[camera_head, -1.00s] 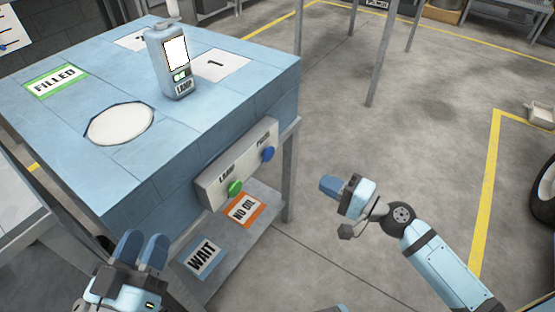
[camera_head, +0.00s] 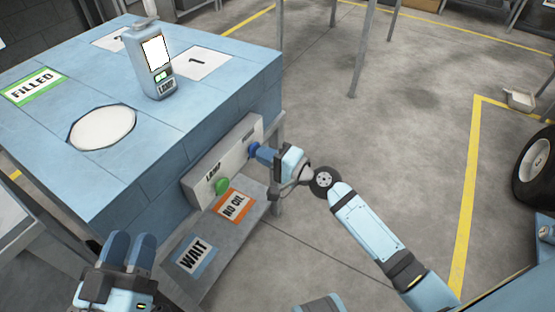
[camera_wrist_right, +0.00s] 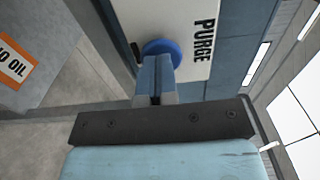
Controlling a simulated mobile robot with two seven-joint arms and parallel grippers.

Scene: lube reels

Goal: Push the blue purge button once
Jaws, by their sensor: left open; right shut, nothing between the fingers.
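The blue purge button (camera_head: 254,150) is on the grey panel (camera_head: 226,163) on the side of the blue table, at the panel's right end. In the right wrist view the button (camera_wrist_right: 161,47) sits beside the word PURGE. My right gripper (camera_head: 263,154) is shut and empty, and its fingertips (camera_wrist_right: 155,62) are right at the button's face and cover part of it. I cannot tell whether they touch it or whether it is pressed in. My left gripper (camera_head: 131,240) is open and empty at the lower left, in front of the table, away from the panel.
A green button (camera_head: 222,187) labelled LAMP is on the same panel, to the left. A lamp unit (camera_head: 151,62) stands on the table top (camera_head: 60,130). A lower shelf (camera_head: 217,230) with WAIT and NO OIL labels juts out below the panel.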

